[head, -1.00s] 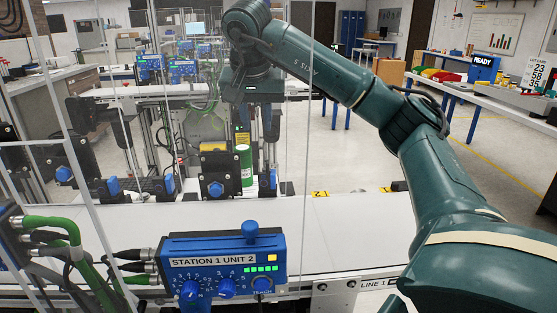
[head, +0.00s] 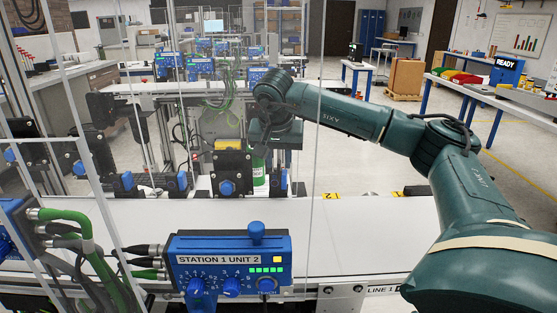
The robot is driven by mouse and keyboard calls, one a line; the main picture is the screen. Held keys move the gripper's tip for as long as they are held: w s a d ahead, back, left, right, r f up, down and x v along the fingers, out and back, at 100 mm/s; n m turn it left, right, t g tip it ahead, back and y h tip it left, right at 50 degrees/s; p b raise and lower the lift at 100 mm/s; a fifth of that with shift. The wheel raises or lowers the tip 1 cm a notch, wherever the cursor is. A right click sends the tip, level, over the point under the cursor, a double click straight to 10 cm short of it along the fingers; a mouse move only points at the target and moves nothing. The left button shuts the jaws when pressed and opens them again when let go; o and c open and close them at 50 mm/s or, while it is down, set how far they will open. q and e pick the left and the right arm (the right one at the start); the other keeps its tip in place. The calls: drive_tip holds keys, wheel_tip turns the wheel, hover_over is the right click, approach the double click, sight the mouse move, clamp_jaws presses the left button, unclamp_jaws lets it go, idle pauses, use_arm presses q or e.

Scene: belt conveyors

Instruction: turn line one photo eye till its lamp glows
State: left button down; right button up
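A black sensor-like block (head: 230,165) with a yellow top and a blue knob stands at the far edge of the white belt (head: 370,225). I cannot tell for sure whether it is the line one photo eye. A blue box marked STATION 1 UNIT 2 (head: 228,258) is in front, with a lit yellow lamp and a row of green lights. My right gripper (head: 276,165) points down just right of the block, by a green cylinder (head: 259,167). Its fingertips are too small and dark to read. My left gripper is out of view.
Clear panels with pale posts (head: 316,150) stand between me and the belt. Other black mounts with blue knobs (head: 127,181) line its far side at left. Green and grey cables (head: 85,250) run at lower left. The belt's right part is clear.

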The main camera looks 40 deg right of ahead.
drive_tip(key=shift+w+d+f, duration=0.1)
drive_tip(key=shift+d+f, duration=0.05)
drive_tip(key=shift+f, duration=0.3)
clamp_jaws()
